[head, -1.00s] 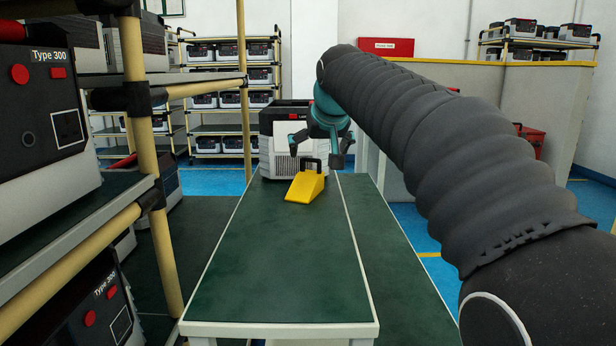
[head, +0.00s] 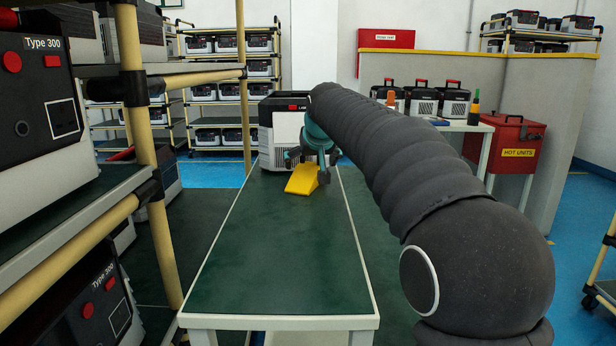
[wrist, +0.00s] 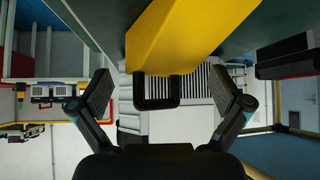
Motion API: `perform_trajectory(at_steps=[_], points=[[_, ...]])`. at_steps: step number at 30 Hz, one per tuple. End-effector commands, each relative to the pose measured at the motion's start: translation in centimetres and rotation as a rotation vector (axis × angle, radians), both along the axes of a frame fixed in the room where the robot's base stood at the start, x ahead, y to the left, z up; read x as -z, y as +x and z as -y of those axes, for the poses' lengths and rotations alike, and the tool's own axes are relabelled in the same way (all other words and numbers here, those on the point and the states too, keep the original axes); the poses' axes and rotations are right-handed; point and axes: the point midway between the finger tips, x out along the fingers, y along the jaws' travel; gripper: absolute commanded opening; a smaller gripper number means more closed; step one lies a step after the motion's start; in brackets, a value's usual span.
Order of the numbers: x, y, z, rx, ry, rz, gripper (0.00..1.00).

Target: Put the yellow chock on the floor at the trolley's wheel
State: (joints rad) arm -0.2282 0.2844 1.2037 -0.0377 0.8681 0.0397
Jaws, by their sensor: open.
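The yellow chock (head: 302,180) rests on the far part of the green-topped table, its slope toward me. My gripper (head: 312,158) is above and behind it, partly hiding its black handle. In the wrist view the gripper (wrist: 163,92) is open, one finger on each side of the black handle (wrist: 156,103), with gaps at both sides. The chock's yellow body (wrist: 185,35) fills the top middle there. At the right edge a shelf trolley (head: 607,270) stands on the blue floor, with a dark wheel (head: 590,301) showing. Whether it is the task's trolley I cannot tell.
A grey unit (head: 282,135) stands right behind the chock on the green table (head: 270,270). Racks with Type 300 units (head: 45,100) crowd the left. Blue floor (head: 565,240) is open there.

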Motion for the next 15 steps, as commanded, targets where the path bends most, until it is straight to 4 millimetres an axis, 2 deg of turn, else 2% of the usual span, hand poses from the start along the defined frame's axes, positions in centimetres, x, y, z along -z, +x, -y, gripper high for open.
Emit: perform_trajectory(at_steps=[6,13,15], points=[[1.9,1.9,-0.5,0.000,0.000,-0.001,1.00],[2.0,2.1,-0.5,0.000,0.000,0.000,1.00],[2.0,2.0,-0.5,0.000,0.000,0.000,0.82]])
